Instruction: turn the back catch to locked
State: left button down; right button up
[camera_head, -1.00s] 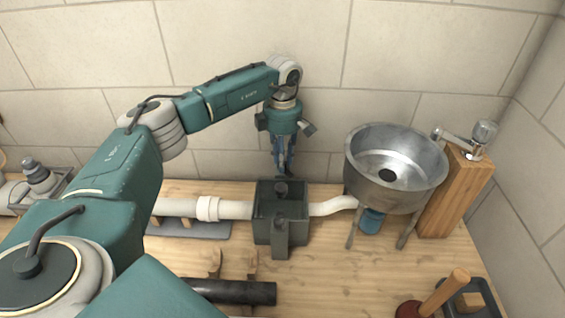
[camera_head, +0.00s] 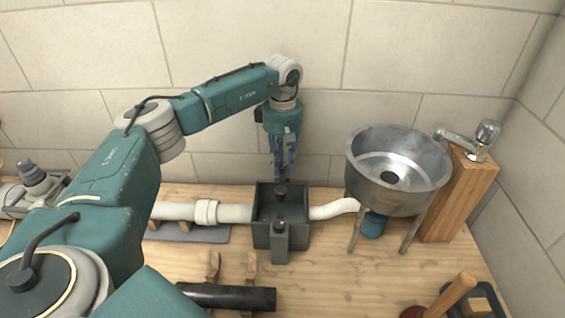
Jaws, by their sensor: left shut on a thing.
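The dark grey open-topped box (camera_head: 291,242) stands on the bench in the middle, joined to white pipe on both sides. The back catch (camera_head: 282,190) is a small dark knob at its back rim. A second catch (camera_head: 279,226) shows at its front. My left gripper (camera_head: 283,174) points straight down over the back rim. Its fingers are close together, shut on the back catch; they partly hide the catch's upper part, and its exact angle is hard to tell. My right gripper is not in view.
A steel bowl sink (camera_head: 398,205) on legs stands to the right, beside a wooden post (camera_head: 458,200) with a tap (camera_head: 484,140). A black pipe (camera_head: 235,296) lies in front. A plunger (camera_head: 452,295) is at the front right. The tiled wall is close behind the gripper.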

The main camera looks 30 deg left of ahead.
aim_at(282, 165)
pick_arm(q)
jog(key=shift+w+r, duration=0.1)
dwell(0.4)
jog(key=c, duration=1.5)
grip_release()
notch_tip(282, 165, up, 12)
